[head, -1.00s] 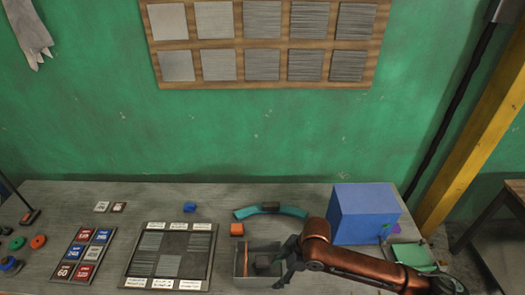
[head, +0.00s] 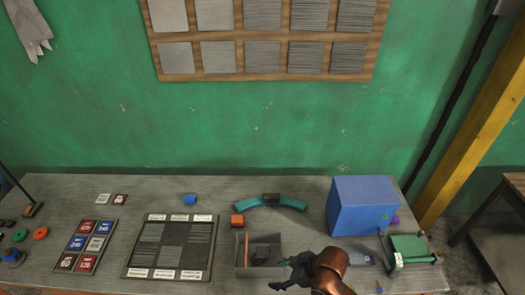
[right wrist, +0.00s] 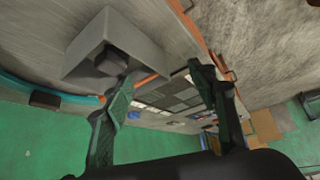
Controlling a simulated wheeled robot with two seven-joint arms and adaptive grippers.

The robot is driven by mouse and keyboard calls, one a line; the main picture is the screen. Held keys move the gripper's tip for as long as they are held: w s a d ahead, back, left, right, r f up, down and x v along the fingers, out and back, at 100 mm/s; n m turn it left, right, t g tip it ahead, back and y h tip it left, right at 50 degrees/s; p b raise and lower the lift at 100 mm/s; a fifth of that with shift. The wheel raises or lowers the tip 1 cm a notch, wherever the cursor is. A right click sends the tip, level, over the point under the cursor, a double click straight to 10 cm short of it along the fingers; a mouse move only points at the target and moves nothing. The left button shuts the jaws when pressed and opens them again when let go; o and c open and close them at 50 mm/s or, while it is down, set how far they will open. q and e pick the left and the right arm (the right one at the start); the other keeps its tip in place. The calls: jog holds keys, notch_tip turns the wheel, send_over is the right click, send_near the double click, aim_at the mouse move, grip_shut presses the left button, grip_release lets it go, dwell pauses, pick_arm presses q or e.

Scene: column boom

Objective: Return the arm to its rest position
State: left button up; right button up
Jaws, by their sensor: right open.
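My right arm comes in at the lower right of the head view. Its gripper (head: 287,274) is just right of and in front of a grey open box (head: 240,262). In the right wrist view the two fingers of the right gripper (right wrist: 160,90) stand wide apart with nothing between them. The grey box also shows there, beyond the left finger, with a dark block (right wrist: 112,62) in it. My left gripper is not in view.
A large blue box (head: 362,210) and a green-topped device (head: 409,248) stand to the right. A dark panel (head: 190,230) lies left.

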jog(key=s+d+f+m+h, duration=0.5)
jog(key=s+d, duration=0.4)
jog(key=d, duration=0.5)
jog(key=s+d+f+m+h, duration=0.2)
jog(key=s+d+f+m, duration=0.2)
jog(key=s+d+m, duration=0.8)
notch_tip(320, 180, down, 39)
jog(key=d+n+b, duration=0.2)
jog(key=n+b, duration=0.3)
jog(key=b, duration=0.3)
jog(key=s+f+g+b, duration=0.2)
jog(key=s+f+b, duration=0.3)
jog(key=s+f, duration=1.4)
notch_tip(320, 180, down, 3)
jog(key=shift+s+r, duration=0.1)
jog(key=shift+s, duration=0.05)
